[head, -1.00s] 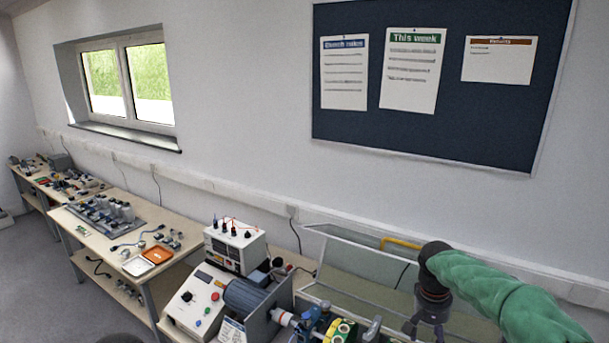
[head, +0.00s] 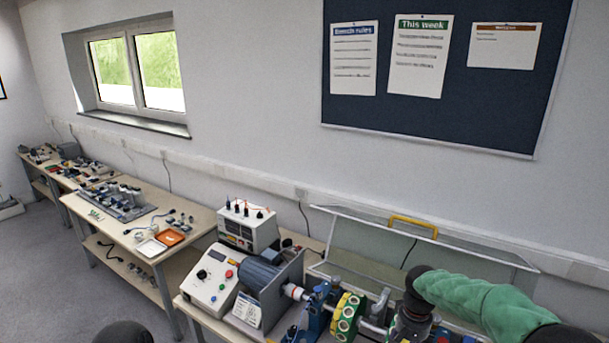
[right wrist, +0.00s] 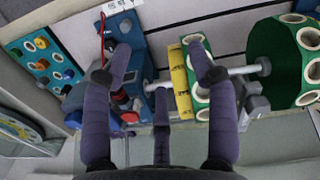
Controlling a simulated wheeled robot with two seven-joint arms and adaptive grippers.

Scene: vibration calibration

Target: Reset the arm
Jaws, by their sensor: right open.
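My right arm in its green sleeve (head: 480,300) comes in from the right in the head view. Its dark gripper (head: 405,325) hangs low over the bench rig, cut by the bottom edge. In the right wrist view the right gripper (right wrist: 160,75) is open, with dark purple fingers spread and nothing held. Below the fingers are a blue block (right wrist: 130,45), a yellow scale strip (right wrist: 180,80) and a green disc with holes (right wrist: 290,60) on a metal shaft. I cannot tell whether the fingers touch the rig.
A control box (head: 213,280), a grey motor (head: 258,276) and a power supply (head: 248,227) stand left of the green discs (head: 347,315). A clear guard with a yellow handle (head: 413,224) stands behind the rig. A second bench (head: 140,200) runs along the wall.

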